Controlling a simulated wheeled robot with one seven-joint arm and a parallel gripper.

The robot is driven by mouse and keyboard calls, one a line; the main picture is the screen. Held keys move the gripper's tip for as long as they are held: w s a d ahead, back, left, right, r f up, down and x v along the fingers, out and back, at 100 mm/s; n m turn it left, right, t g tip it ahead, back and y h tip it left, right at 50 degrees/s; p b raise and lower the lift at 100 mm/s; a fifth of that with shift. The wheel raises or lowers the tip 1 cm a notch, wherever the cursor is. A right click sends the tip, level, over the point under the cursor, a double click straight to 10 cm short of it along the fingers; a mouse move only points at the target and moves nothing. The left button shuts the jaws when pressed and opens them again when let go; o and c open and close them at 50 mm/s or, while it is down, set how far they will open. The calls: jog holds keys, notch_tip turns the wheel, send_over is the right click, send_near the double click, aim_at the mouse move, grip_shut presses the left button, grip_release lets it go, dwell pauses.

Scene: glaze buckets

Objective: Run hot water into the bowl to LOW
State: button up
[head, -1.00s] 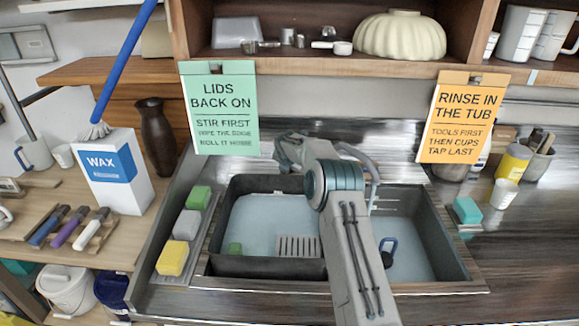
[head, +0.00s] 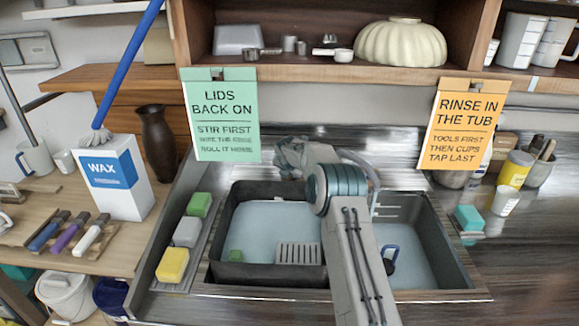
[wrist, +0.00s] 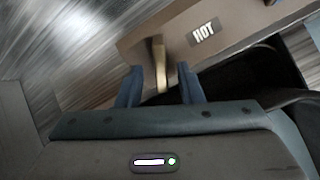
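In the wrist view my gripper (wrist: 159,72) is open. Its two blue fingers stand on either side of a thin brass-coloured lever (wrist: 159,52), with gaps visible at both sides. A label reading HOT (wrist: 203,33) is on the brown panel beside the lever. In the head view my arm crosses the sink and my gripper is mostly hidden behind it. The sink has a left bowl (head: 225,270) and a right bowl (head: 455,258), both showing pale blue liquid. Pale level lines (head: 386,208) mark the right bowl's back wall; their lettering is unreadable.
Green, grey and yellow sponges (head: 186,232) lie left of the sink. A dark blue looped object (head: 389,258) is in the right bowl. Two signs (head: 220,115) hang from the shelf above.

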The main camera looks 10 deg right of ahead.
jog(key=b+v, duration=0.3)
jog(key=v, duration=1)
dwell(6.7)
